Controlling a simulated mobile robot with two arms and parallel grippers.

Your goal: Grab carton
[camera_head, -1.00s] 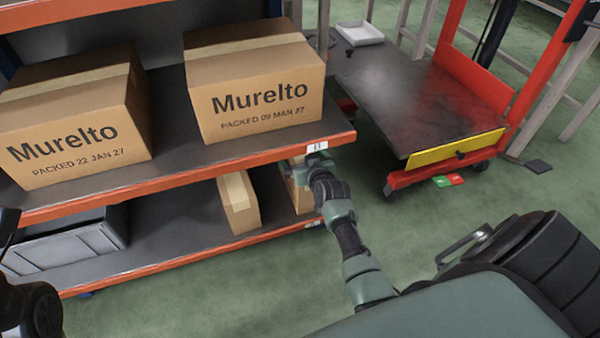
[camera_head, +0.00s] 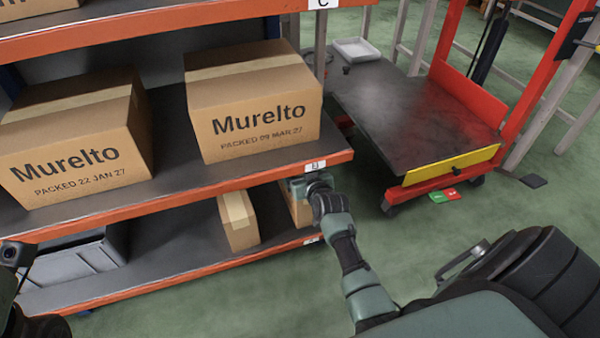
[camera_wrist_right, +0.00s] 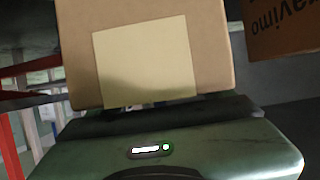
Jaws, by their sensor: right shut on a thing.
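A small brown carton (camera_head: 299,211) is at the right end of the lower shelf, partly hidden by my right gripper and the shelf above. My right gripper (camera_head: 300,188) is shut on this carton at its near side. In the right wrist view the carton (camera_wrist_right: 215,50) fills the upper middle, with a pale square label facing the camera, right against the gripper. The fingertips are hidden. I cannot tell whether the carton is lifted off the shelf. Only dark parts of my left arm show at the lower left, and its gripper is out of view.
Another small carton (camera_head: 238,221) stands left of the held one, with a grey crate (camera_head: 75,262) further left. The orange-edged shelf (camera_head: 200,186) above carries two large Murelto boxes (camera_head: 255,105). A red cart with a dark deck (camera_head: 410,115) stands at right. Green floor is clear in front.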

